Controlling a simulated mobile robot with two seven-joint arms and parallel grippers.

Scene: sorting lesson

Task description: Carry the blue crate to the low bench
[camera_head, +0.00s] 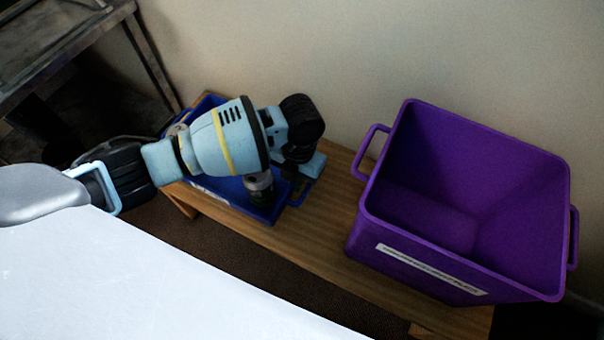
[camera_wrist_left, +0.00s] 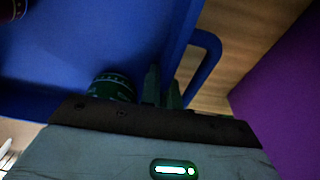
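The blue crate (camera_head: 235,200) stands on the wooden low bench (camera_head: 330,215), close to the wall. My left arm reaches over the crate and hides much of it. My left gripper (camera_head: 306,170) is at the crate's right end, beside the blue handle (camera_head: 300,192). In the left wrist view my left fingertips (camera_wrist_left: 162,90) are close together, with the crate's blue wall (camera_wrist_left: 178,40) between them; they look shut on it. A green can (camera_head: 260,187) is in the crate; it also shows in the left wrist view (camera_wrist_left: 111,85). My right gripper is not in view.
A large purple bin (camera_head: 430,265) with side handles stands on the right part of the bench, apparently empty. Bare bench lies between it and the crate. A dark metal shelf (camera_head: 75,45) stands at upper left. A dark red thing (camera_wrist_left: 12,8) shows inside the crate.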

